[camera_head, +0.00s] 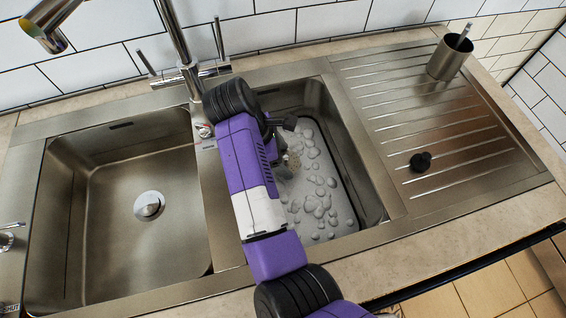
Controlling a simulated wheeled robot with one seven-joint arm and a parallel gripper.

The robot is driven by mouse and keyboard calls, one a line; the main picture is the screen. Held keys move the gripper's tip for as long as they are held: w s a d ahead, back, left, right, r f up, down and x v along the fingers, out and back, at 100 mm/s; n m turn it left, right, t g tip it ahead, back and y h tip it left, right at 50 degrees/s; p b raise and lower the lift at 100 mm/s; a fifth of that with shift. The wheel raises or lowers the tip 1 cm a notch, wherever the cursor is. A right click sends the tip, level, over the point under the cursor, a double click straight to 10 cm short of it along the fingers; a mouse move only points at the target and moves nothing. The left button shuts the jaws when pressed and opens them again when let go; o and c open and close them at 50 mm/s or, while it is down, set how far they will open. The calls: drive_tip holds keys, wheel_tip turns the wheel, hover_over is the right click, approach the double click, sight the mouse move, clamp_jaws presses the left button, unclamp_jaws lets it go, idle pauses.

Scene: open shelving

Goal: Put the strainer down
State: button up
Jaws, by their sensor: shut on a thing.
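My purple and white arm reaches over the right sink basin, and my gripper (284,143) is low over its left part, largely hidden by my own wrist. It is shut on a small, pale, mesh-like thing (293,161), which looks like the strainer; only a bit of it shows. The right basin (372,196) holds grey water with several foam bubbles (318,203). I cannot tell whether the strainer touches the water or the basin floor.
The left basin (110,225) is empty, with a round drain (149,206). A tall tap (178,45) stands behind the divider. On the ridged drainboard (420,110) are a metal cup (446,60) at the back and a small black object (421,162). Much of the drainboard is clear.

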drive_tip(key=shift+f, duration=1.9)
drive_tip(key=shift+f, duration=0.1)
drive_tip(key=shift+f+b, duration=0.35)
drive_tip(key=shift+f, duration=0.15)
